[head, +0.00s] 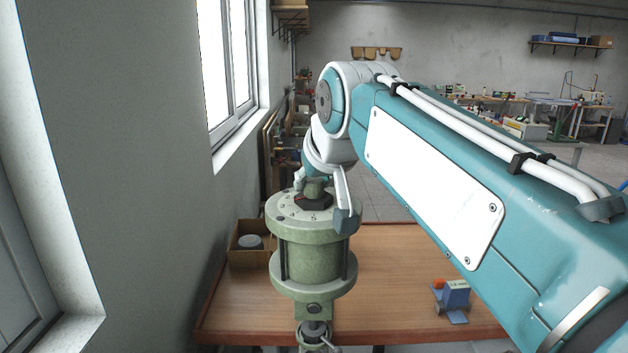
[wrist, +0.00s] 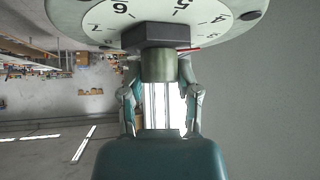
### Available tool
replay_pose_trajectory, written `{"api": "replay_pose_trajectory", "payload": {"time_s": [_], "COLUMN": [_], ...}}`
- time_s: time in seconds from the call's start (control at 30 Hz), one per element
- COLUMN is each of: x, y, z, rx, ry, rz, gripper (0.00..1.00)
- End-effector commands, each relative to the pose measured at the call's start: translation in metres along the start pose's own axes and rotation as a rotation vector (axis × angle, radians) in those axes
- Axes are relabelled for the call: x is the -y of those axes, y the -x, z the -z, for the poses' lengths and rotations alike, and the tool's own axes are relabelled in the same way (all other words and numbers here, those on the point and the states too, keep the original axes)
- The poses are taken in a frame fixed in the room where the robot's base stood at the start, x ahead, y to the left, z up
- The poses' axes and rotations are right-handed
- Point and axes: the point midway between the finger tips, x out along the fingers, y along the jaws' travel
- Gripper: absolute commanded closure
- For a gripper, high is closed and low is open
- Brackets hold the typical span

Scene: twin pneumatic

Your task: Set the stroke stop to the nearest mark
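My gripper (wrist: 160,72) has a finger on either side of the stem. Whether the fingers touch it is unclear. In the head view, my wrist hides part of this.
A wooden bench (head: 400,260) carries the cylinder. An open box (head: 248,257) with a grey round part stands left of it. A small blue and orange device (head: 453,295) is at the right. A wall and window are close on the left. The bench between is clear.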

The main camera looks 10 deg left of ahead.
Motion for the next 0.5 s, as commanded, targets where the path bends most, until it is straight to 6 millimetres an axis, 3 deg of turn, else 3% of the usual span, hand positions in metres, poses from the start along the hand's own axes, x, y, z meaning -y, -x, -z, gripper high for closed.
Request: {"api": "replay_pose_trajectory", "payload": {"time_s": [0.5], "x": [0.0025], "y": [-0.0029], "z": [-0.0012], "rx": [0.009], "ry": [-0.079], "rz": [-0.083], "gripper": [1.0]}}
